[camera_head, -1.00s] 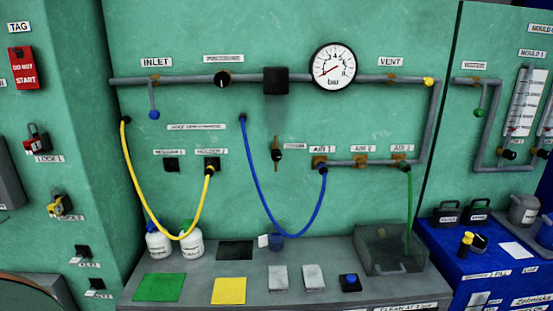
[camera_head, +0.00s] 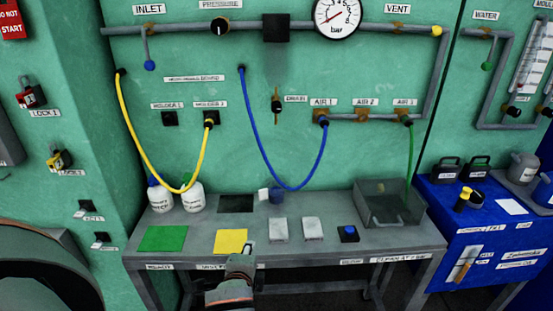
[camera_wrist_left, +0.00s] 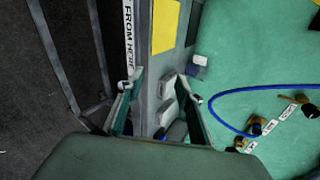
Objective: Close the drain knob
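The drain knob (camera_head: 277,106) is a small black knob on a short, upright brass-coloured piece on the green wall, left of the DRAIN label (camera_head: 296,99). It appears to show at the right edge of the left wrist view too (camera_wrist_left: 307,101). My left gripper (camera_head: 245,249) is at the bottom of the head view, in front of the bench near the yellow square, well below and apart from the knob. In the left wrist view its two fingers (camera_wrist_left: 158,90) are apart with nothing held between them. My right gripper is not in view.
A blue hose (camera_head: 264,160) hangs from the wall to the AIR 1 port (camera_head: 320,116), beside the knob. A yellow hose (camera_head: 133,148) hangs further left. The grey bench (camera_head: 205,232) holds bottles, coloured squares, pale blocks and a clear box (camera_head: 392,205).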

